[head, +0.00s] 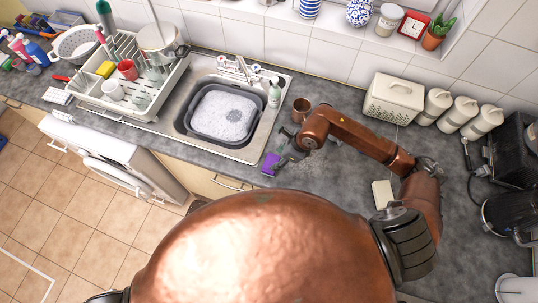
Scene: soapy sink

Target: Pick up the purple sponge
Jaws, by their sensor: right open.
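The purple sponge (270,164) lies on the grey counter near its front edge, just right of the sink. My right gripper (281,161) is open, with its dark fingers close beside the sponge on its right side. From this height I cannot tell whether the fingers touch the sponge or reach around it. My left gripper is not in view.
The sink holds a grey basin (183,120) of suds. A soap bottle (275,92) and a brown mug (301,109) stand behind my right gripper. A full dish rack (163,102) is at left. A pale block (382,194) lies on the counter at right.

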